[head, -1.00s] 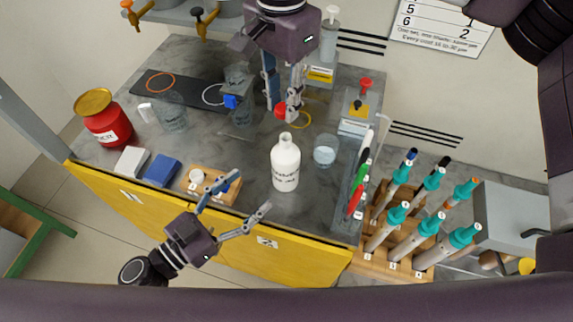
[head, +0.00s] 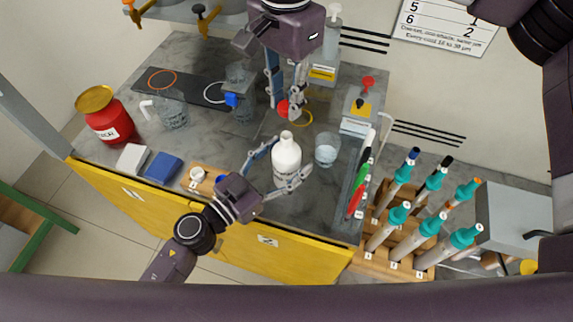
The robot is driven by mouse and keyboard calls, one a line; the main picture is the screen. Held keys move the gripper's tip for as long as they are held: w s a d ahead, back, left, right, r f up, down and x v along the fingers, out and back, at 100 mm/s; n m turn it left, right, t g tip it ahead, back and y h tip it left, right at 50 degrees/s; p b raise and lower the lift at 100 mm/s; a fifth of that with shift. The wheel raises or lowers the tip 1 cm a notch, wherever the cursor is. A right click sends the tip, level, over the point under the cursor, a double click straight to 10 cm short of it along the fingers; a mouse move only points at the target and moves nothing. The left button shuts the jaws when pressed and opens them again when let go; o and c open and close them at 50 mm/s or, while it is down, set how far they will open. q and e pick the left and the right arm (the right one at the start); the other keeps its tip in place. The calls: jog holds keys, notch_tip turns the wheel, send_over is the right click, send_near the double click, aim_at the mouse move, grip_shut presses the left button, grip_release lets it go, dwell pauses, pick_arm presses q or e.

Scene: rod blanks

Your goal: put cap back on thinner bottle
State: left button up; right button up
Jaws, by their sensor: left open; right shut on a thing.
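The white thinner bottle (head: 286,158) stands upright and uncapped near the front of the grey bench. My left gripper (head: 278,163) is open, with one finger on each side of the bottle's body. Whether the fingers touch it I cannot tell. My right gripper (head: 285,92) is shut on a red cap (head: 283,108) and holds it just behind and above the bottle's neck. The cap is apart from the neck.
A glass beaker (head: 327,150) stands close right of the bottle. A tray with red and green pens (head: 361,178) lies further right. A red tin (head: 104,116), a glass jug (head: 171,112) and a blue block (head: 163,168) are at the left.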

pick_arm(q)
jog(key=c, duration=1.8)
pick_arm(e)
send_over(286, 136)
jog(key=shift+f, duration=2.5)
jog(key=shift+f, duration=0.9)
pick_arm(q)
grip_shut()
pick_arm(e)
jog(key=shift+f, duration=0.55)
